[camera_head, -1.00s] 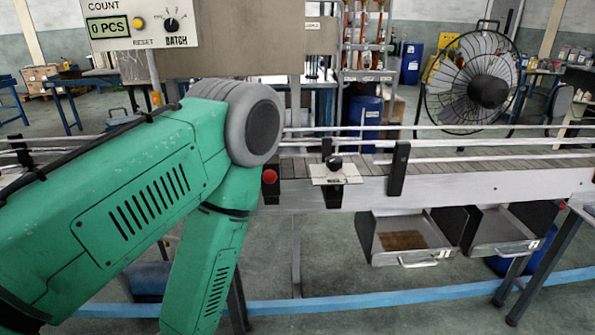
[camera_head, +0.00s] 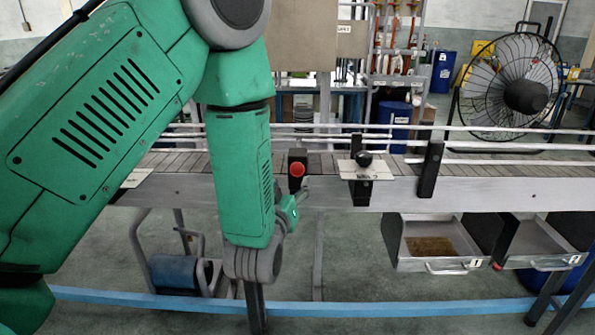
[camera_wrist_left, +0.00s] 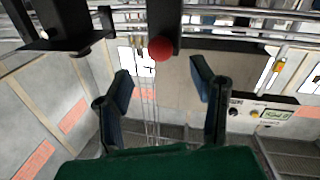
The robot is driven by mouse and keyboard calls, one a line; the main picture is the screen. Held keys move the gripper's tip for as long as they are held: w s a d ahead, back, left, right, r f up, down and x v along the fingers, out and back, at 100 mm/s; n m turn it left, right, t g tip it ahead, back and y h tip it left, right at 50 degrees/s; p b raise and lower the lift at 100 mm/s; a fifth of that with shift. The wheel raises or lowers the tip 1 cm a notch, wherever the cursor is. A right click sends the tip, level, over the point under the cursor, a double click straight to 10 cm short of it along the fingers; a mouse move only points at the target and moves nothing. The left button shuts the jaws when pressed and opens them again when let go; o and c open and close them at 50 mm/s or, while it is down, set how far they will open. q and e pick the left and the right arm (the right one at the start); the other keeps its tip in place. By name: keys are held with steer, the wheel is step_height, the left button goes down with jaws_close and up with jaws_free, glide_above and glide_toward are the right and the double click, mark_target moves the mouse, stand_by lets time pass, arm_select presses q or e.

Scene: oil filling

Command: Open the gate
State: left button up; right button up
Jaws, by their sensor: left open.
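My left gripper (camera_head: 301,189) hangs in front of the conveyor, partly hidden by its own green wrist. In the left wrist view the gripper (camera_wrist_left: 161,70) is open and empty, its two dark fingers spread apart. A red button (camera_head: 297,169) on a black block lies just above the fingers. It also shows in the wrist view (camera_wrist_left: 160,49), beyond and between the fingertips. A black knob (camera_head: 364,158) stands over a small pale plate (camera_head: 366,172) to the right; the plate's lettering is unreadable. I cannot tell which part is the gate. My right gripper is not in view.
The slatted conveyor (camera_head: 480,188) with rails runs across the view. Drawers (camera_head: 434,244) hang below it at the right. A fan (camera_head: 505,88) stands behind. A counter panel (camera_wrist_left: 275,115) shows in the wrist view.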

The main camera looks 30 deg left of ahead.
mark_target(295, 174)
arm_select(q)
steer(key=x, duration=0.7)
steer(key=shift+w+a+f, duration=0.1)
steer(key=shift+w+a, duration=0.05)
steer(key=shift+w, duration=0.05)
jaws_close()
steer(key=shift+s+f, duration=0.1)
